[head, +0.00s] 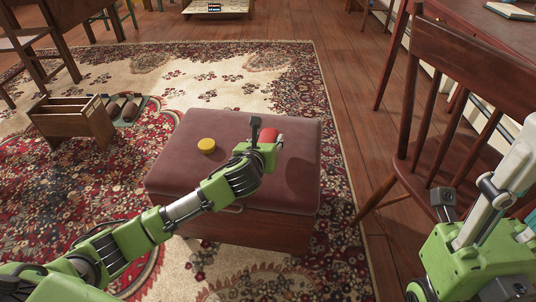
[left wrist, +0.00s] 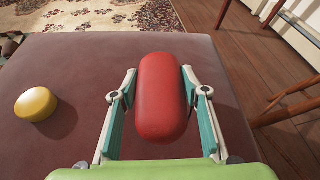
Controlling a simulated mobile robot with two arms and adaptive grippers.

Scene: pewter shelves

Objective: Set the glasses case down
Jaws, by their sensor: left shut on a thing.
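The glasses case (head: 271,136) is red with rounded ends. It also shows in the left wrist view (left wrist: 160,97), lengthwise between the two fingers. My left gripper (head: 266,146) is shut on it, with one finger along each side, as the left wrist view (left wrist: 160,100) shows. The case is over the padded brown-red top of a storage bench (head: 218,128). A shadow on the top lies off to the right of the case, so it looks held above the surface. The underside is hidden.
A yellow round object (head: 206,145) sits on the bench top, left of the case; it also shows in the left wrist view (left wrist: 36,104). Bare top surrounds both. A wooden chair (head: 455,110) stands to the right, and a wooden crate (head: 73,122) sits on the rug to the left.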

